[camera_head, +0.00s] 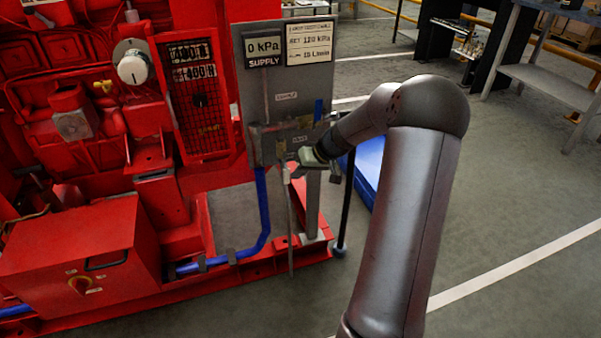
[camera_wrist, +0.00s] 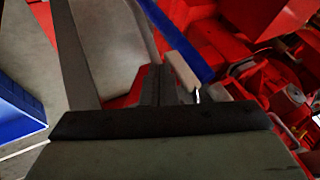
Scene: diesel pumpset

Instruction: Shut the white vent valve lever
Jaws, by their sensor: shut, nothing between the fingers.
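The white vent valve lever shows in the wrist view (camera_wrist: 183,71) as a pale bar just right of my fingertips. Whether they touch it, I cannot tell. In the head view, a small pale piece below the grey panel (camera_head: 244,95), beside my gripper (camera_head: 299,167), may be the same lever; it is too small to be sure. My gripper (camera_wrist: 158,78) is shut, with its dark fingers together and nothing between them. My gripper hides part of the valve area in the head view.
A blue pipe (camera_head: 263,210) runs down below the panel and along the red pumpset base. A gauge sign (camera_head: 264,47) reads 0 kPa supply. A dark post (camera_head: 347,200) stands right of my gripper.

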